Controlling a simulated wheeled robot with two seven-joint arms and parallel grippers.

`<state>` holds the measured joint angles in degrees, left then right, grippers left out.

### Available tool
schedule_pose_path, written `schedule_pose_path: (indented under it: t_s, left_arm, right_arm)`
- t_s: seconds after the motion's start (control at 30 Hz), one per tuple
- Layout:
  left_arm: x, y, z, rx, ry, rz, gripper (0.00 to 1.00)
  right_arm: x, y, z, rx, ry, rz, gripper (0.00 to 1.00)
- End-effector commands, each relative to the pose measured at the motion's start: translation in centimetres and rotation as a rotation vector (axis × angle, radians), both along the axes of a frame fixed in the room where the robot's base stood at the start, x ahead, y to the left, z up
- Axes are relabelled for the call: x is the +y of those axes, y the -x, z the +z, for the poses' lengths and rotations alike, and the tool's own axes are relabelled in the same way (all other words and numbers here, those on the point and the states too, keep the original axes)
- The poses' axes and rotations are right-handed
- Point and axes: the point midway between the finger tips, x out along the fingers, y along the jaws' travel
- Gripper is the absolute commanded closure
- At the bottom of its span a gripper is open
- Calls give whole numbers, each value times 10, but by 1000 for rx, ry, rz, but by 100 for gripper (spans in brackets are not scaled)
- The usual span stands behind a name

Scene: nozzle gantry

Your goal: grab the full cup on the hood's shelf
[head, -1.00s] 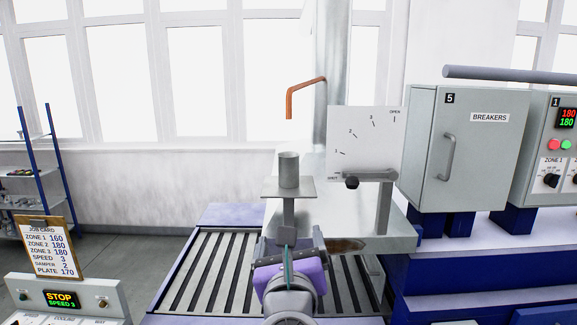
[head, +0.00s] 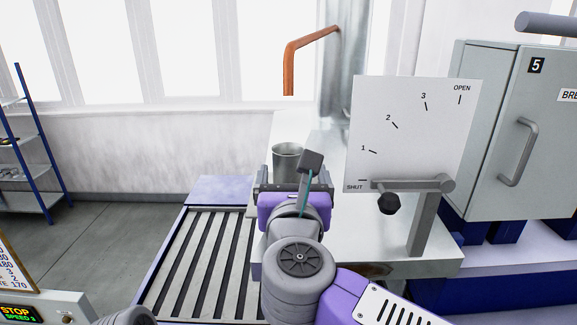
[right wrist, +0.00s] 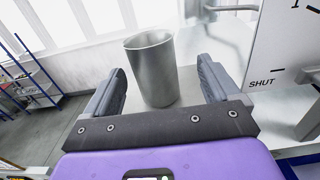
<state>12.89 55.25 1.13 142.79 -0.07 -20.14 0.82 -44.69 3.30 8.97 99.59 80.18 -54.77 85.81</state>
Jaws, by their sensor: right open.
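The grey metal cup (head: 287,160) stands upright on the hood's shelf, which my gripper mostly hides in the head view. My right gripper (head: 292,187) is at the cup's near side, with its purple body below the cup in the picture. In the right wrist view the cup (right wrist: 152,70) stands between the two spread fingers of the right gripper (right wrist: 160,68). Gaps show on both sides, so the gripper is open and not holding it. I cannot tell what is in the cup. My left gripper is not in view.
The damper dial plate (head: 412,130) stands just right of the cup, with a lever and black knob (head: 388,203) below. A copper pipe (head: 312,45) hangs above. The slatted conveyor (head: 205,265) lies to the lower left. A breaker cabinet (head: 500,140) is at the right.

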Motion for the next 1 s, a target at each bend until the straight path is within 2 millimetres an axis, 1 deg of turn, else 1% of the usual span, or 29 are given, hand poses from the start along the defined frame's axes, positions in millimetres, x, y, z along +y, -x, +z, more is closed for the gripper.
schedule_pose_path:
  t_s: [0.23, 0.33, 0.43, 0.63, 0.67, 1.0]
  left_arm:
    - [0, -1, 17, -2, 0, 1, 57]
    - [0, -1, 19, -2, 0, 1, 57]
    - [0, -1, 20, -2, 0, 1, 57]
    - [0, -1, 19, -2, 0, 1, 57]
    - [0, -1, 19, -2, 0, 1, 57]
    - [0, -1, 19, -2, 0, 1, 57]
  right_arm:
    - [9, -36, 3, 3, 3, -1, 11]
    - [8, -48, 3, 2, 1, -2, 11]
    - [7, -54, 2, 1, 1, -1, 11]
    - [7, -54, 1, 0, 1, -1, 11]
    - [7, -54, 1, 0, 1, -1, 12]
    - [7, -54, 1, 0, 1, 0, 64]
